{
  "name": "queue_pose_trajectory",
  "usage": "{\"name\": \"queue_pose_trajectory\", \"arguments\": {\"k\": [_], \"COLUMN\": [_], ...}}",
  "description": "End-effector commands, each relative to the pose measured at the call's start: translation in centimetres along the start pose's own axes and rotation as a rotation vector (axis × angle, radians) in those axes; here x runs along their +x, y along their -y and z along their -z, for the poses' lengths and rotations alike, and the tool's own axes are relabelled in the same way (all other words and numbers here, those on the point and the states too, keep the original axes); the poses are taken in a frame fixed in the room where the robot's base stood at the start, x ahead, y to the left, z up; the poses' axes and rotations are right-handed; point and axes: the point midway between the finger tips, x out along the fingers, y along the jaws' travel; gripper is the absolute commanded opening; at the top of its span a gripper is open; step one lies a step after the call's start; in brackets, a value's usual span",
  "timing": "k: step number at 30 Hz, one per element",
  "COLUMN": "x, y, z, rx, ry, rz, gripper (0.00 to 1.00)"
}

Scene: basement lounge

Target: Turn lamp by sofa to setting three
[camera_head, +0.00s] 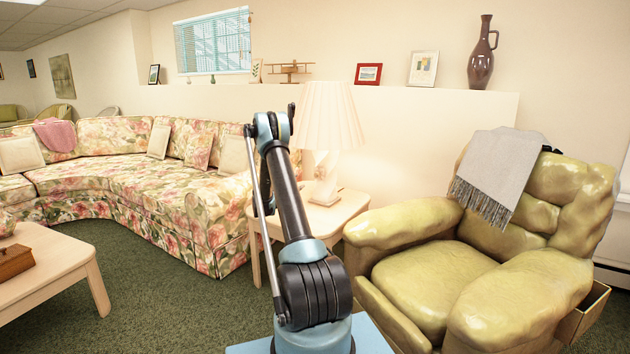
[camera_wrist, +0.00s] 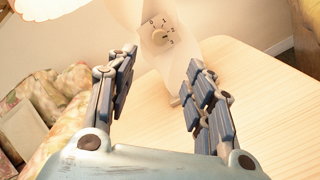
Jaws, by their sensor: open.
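The lamp, with its cream pleated shade (camera_head: 332,115) and pale base (camera_head: 326,185), stands on a light wood side table (camera_head: 342,214) between the floral sofa (camera_head: 190,195) and the armchair. In the wrist view, a round knob (camera_wrist: 160,37) with small markings around it sits on the lamp base (camera_wrist: 185,22). I cannot read which setting it points to. My gripper (camera_wrist: 162,68) is open and empty, its two fingers spread below the knob in the picture and apart from it. In the head view my arm hides the gripper.
A yellow-green armchair (camera_head: 430,285) with a grey throw (camera_head: 498,175) stands close to the table's right side. A coffee table (camera_head: 45,268) with a wooden box (camera_head: 14,261) is at the left. Green carpet (camera_head: 170,310) lies open between it and my arm.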

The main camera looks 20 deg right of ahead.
Motion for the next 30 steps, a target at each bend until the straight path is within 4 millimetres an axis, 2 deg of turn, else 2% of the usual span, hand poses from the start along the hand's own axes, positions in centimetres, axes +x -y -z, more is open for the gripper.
{"name": "queue_pose_trajectory", "arguments": {"k": [8,30], "x": [1.4,13.9], "y": [0.3,0.1], "z": [0.7,0.6], "rx": [-0.021,-0.019], "ry": [0.009,0.008], "rz": [-0.012,-0.012], "gripper": [0.48,0.48]}}
